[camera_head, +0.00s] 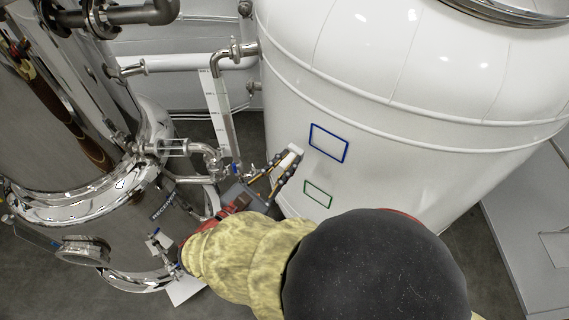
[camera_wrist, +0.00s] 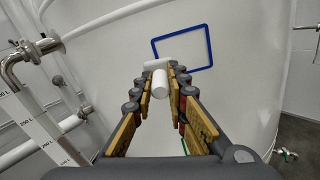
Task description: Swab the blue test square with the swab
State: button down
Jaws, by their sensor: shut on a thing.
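The blue test square (camera_head: 328,143) is a blue outline on the side of the white tank, in the upper middle of the head view. It also shows in the wrist view (camera_wrist: 199,57), just beyond the fingertips. My gripper (camera_head: 283,170) is shut on the white swab (camera_head: 291,155), left of and a little below the blue square. In the wrist view the swab (camera_wrist: 159,84) sits between the fingertips of my gripper (camera_wrist: 159,80), and its white head overlaps the lower left of the blue outline. I cannot tell whether the swab touches the tank.
A green outlined square (camera_head: 317,194) is below the blue one on the white tank (camera_head: 400,110). Steel pipes and valves (camera_head: 215,155) and a graduated level scale (camera_head: 220,112) stand close left of my gripper. A shiny steel tank (camera_head: 75,190) fills the left.

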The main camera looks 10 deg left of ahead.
aim_at(293, 156)
jog(key=shift+b+x, duration=0.55)
jog(key=shift+x, duration=1.7)
jog(key=shift+x, duration=1.05)
jog(key=shift+d+p, duration=0.1)
jog(key=shift+p, duration=0.2)
jog(key=shift+s+d+p, duration=0.2)
jog(key=shift+s+d, duration=0.15)
jog(key=shift+d, duration=0.3)
jog(key=shift+s+d+p, duration=0.15)
jog(key=shift+s+d, duration=0.2)
jog(key=shift+d, duration=0.3)
jog(key=shift+s+d+p, duration=0.35)
jog(key=shift+d, duration=0.55)
jog(key=shift+s+d+p, duration=0.3)
jog(key=shift+s+d, duration=0.1)
jog(key=shift+d, duration=0.55)
jog(key=shift+s+d+p, duration=0.35)
jog(key=shift+d, duration=0.55)
jog(key=shift+a, duration=0.1)
jog(key=w+a, duration=0.3)
jog(key=a, duration=0.5)
jog(key=shift+w, duration=0.35)
